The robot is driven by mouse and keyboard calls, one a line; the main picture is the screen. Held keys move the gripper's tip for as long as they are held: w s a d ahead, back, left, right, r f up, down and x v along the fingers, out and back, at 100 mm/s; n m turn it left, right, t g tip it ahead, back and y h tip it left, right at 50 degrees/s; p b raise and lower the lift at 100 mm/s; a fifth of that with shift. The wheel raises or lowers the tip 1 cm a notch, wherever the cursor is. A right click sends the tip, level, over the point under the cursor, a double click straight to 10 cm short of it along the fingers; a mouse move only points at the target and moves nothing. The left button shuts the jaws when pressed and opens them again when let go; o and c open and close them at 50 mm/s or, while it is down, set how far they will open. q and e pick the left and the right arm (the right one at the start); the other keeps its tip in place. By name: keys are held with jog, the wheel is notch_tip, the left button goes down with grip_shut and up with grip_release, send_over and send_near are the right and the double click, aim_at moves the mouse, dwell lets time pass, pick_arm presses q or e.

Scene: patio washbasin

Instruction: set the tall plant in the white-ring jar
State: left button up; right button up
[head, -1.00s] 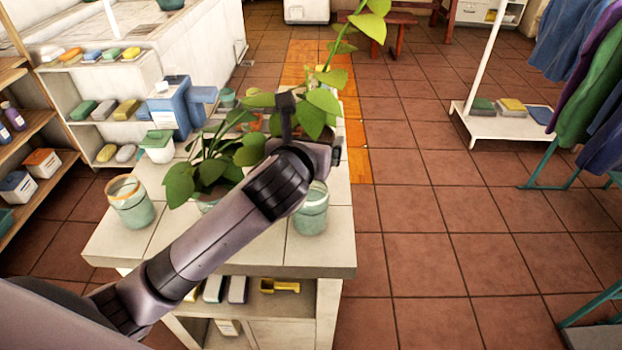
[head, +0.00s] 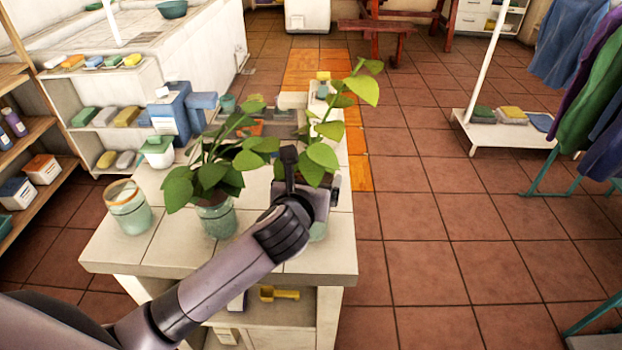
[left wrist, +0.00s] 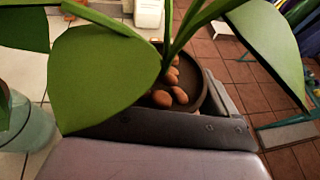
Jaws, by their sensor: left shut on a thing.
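The tall plant (head: 330,130) has broad green leaves and a long stem leaning right in the head view. My left gripper (head: 322,190) is shut on its dark pot, which shows brown pebbles (left wrist: 172,88) in the left wrist view. Below the gripper, a green-glass jar (head: 318,232) stands at the table's right edge, mostly hidden by my arm, its ring covered. I cannot tell whether the pot's bottom is inside the jar or above it. My right gripper is in neither view.
A bushy plant stands in a middle jar (head: 217,220), close left of the held plant. An orange-ringed jar (head: 130,208) stands at the left of the tiled table (head: 170,250). A blue dispenser (head: 172,112) and a white-and-green tub (head: 157,150) are behind. Open floor lies right.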

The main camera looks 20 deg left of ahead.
pick_arm(q)
jog(key=shift+f, duration=0.4)
jog(key=o, duration=0.9)
jog(key=shift+r, duration=0.25)
jog(key=a+v, duration=0.1)
jog(key=v, duration=1.1)
jog(key=shift+d+r+p, duration=0.35)
jog(key=shift+d, duration=0.1)
